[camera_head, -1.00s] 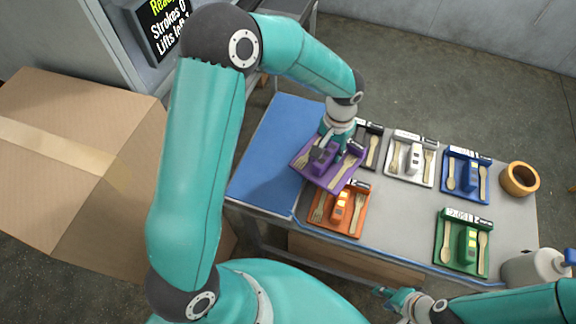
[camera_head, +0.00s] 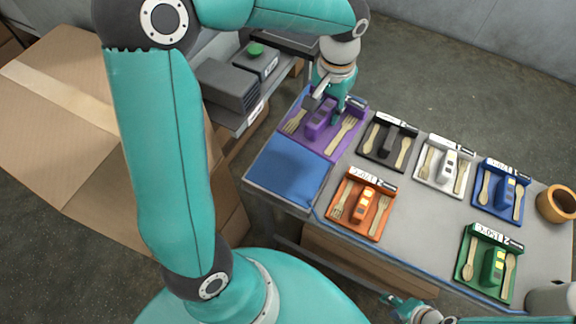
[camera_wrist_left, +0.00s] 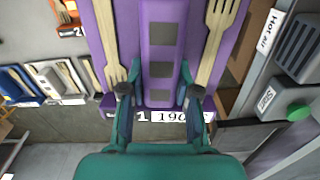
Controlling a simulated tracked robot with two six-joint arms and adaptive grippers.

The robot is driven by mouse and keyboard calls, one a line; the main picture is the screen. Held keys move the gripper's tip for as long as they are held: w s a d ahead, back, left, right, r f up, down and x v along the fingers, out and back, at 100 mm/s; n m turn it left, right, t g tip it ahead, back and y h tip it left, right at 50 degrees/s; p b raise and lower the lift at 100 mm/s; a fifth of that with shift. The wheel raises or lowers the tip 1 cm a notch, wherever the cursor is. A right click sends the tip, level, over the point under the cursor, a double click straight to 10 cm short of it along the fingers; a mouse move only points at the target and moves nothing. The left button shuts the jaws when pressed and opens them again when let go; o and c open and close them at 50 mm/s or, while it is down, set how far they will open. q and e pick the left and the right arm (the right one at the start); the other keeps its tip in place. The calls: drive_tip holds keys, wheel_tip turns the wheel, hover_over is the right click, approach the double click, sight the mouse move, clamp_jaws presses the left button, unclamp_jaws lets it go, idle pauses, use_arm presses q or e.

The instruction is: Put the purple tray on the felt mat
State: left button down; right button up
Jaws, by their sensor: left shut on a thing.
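The purple tray (camera_head: 343,152) holds wooden cutlery on either side of a raised purple block (camera_head: 320,118). My left gripper (camera_head: 325,104) is shut on this block; its two fingers flank the block in the left wrist view (camera_wrist_left: 160,92). The tray is over the far part of the blue felt mat (camera_head: 290,180), whose near part is bare. I cannot tell whether the tray touches the mat. My right gripper (camera_head: 403,306) is at the bottom edge, away from the trays; its jaw state is unclear.
Orange (camera_head: 376,231), black (camera_head: 371,156), white (camera_head: 425,180), blue (camera_head: 488,208) and green (camera_head: 466,289) trays stand to the right on the grey table. A wooden pot (camera_head: 557,204) is at the right. A machine with a green button (camera_head: 256,49) stands behind the mat. A cardboard box (camera_head: 60,140) is at left.

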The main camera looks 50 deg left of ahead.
sight(295, 124)
use_arm(q)
drive_tip(key=shift+n, duration=0.6)
drive_tip(key=s+a+r, duration=0.1)
drive_tip(key=s, duration=0.1)
drive_tip(key=s+a+r+b, duration=0.1)
drive_tip(key=r, duration=0.1)
drive_tip(key=s+a+r, duration=0.1)
drive_tip(key=s, duration=0.1)
drive_tip(key=shift+s+a+r, duration=0.15)
drive_tip(key=shift+s+a, duration=0.05)
drive_tip(key=shift+s, duration=0.1)
drive_tip(key=shift+s+a, duration=0.1)
drive_tip(key=shift+s, duration=0.25)
wheel_tip(295, 124, down, 15)
drive_tip(key=shift+f+b, duration=0.15)
drive_tip(key=shift+b, duration=0.45)
drive_tip(key=shift+f, duration=2.05)
drive_tip(key=shift+f, duration=0.1)
drive_tip(key=c, duration=0.8)
unclamp_jaws()
drive_tip(key=shift+c, duration=0.2)
